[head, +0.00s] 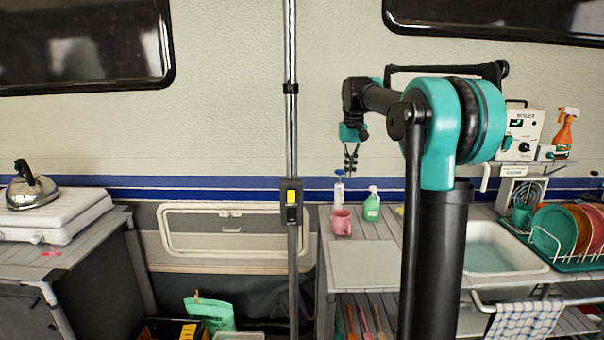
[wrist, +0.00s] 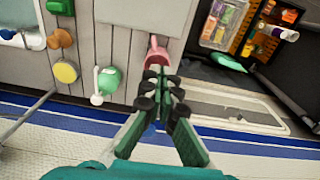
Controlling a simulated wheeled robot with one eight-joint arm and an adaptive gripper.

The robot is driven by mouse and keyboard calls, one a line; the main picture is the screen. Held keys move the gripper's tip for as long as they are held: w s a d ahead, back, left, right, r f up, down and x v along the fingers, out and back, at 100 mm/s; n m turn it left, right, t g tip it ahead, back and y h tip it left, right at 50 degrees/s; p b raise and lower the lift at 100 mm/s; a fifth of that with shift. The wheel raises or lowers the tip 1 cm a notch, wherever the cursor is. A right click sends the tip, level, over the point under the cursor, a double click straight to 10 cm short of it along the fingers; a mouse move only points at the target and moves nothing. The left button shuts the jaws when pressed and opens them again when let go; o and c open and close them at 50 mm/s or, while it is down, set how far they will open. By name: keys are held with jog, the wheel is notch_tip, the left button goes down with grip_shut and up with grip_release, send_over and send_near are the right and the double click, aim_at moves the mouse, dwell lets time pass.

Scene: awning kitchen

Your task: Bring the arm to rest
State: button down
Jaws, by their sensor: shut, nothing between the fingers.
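My gripper (head: 351,160) hangs at the end of my raised arm, above the back of the kitchen counter (head: 350,272) and in front of the caravan wall. Its fingers point down and are shut and empty. In the wrist view my gripper (wrist: 161,90) shows with its fingertips together. The gripper is apart from the mug and everything else.
A green spray bottle (head: 371,207) stands beside the mug. To the right are a sink (head: 500,250), a dish rack (head: 575,262) with plates, a boiler box (head: 520,130) and an orange spray bottle (head: 564,135). A stove with a kettle (head: 32,188) is at left. A vertical pole (head: 291,130) stands left of the counter.

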jog(key=s+d+f+t, duration=0.3)
jog(key=s+f, duration=2.6)
jog(key=s, duration=0.4)
jog(key=shift+s+d+f+t, duration=0.15)
jog(key=shift+f+t, duration=0.15)
jog(key=shift+f, duration=0.1)
